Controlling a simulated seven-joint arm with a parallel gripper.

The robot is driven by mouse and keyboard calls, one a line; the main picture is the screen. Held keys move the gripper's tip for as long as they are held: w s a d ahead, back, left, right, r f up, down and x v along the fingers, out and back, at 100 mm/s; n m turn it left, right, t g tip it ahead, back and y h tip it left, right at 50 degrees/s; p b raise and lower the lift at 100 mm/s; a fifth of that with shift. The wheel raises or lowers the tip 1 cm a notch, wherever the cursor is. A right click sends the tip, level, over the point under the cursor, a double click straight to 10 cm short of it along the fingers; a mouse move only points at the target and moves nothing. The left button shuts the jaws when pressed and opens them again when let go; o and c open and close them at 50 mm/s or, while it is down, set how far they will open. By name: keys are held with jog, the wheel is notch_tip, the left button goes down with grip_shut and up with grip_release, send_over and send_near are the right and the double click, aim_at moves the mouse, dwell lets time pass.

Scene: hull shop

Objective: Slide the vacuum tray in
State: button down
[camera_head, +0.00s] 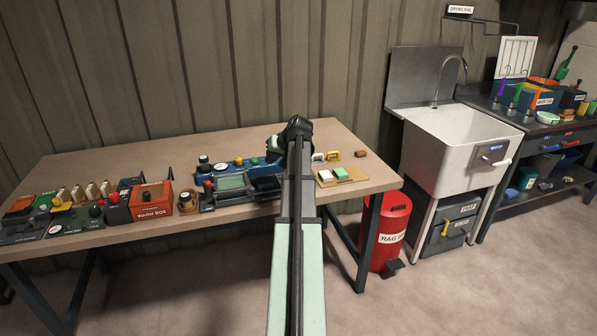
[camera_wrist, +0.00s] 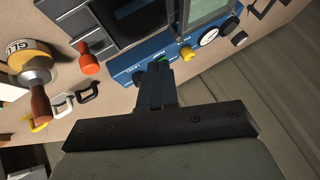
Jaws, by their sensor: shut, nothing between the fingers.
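A blue machine (camera_head: 243,168) stands on the workbench, with a row of knobs along its back panel and a green-grey window at its front. A dark tray-like part (camera_head: 265,183) lies beside the window, partly hidden by my arm. I take it for the vacuum tray but cannot tell how far out it stands. In the wrist view a dark recessed part (camera_wrist: 140,20) lies next to the window (camera_wrist: 205,14). My gripper (camera_wrist: 155,78) is shut and empty over the blue panel (camera_wrist: 150,68), beside a green knob. I cannot tell whether it touches. In the head view its fingertips are hidden.
A red-orange knob (camera_wrist: 88,64) and a wooden-handled tool (camera_wrist: 38,95) lie near my gripper. Left on the bench stand a WARM BOX (camera_head: 153,199) and several small devices. A red bin (camera_head: 385,230) and a sink (camera_head: 462,132) stand right.

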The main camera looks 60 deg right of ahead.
jog(key=s+d+m+g, duration=0.1)
jog(key=s+d+m, duration=0.35)
jog(key=s, duration=0.75)
jog(key=shift+n+h, duration=0.3)
jog(key=shift+n, duration=0.35)
jog(key=x, duration=0.6)
jog(key=d+x, duration=0.1)
jog(key=x, duration=0.2)
jog(key=shift+w+d+f, duration=0.1)
jog(key=shift+d+f, duration=0.1)
jog(key=shift+a, duration=0.1)
jog(key=w+a, duration=0.9)
jog(key=shift+w+a, duration=0.2)
jog(key=shift+a, duration=0.1)
jog(key=v, duration=1)
jog(key=shift+d, duration=0.3)
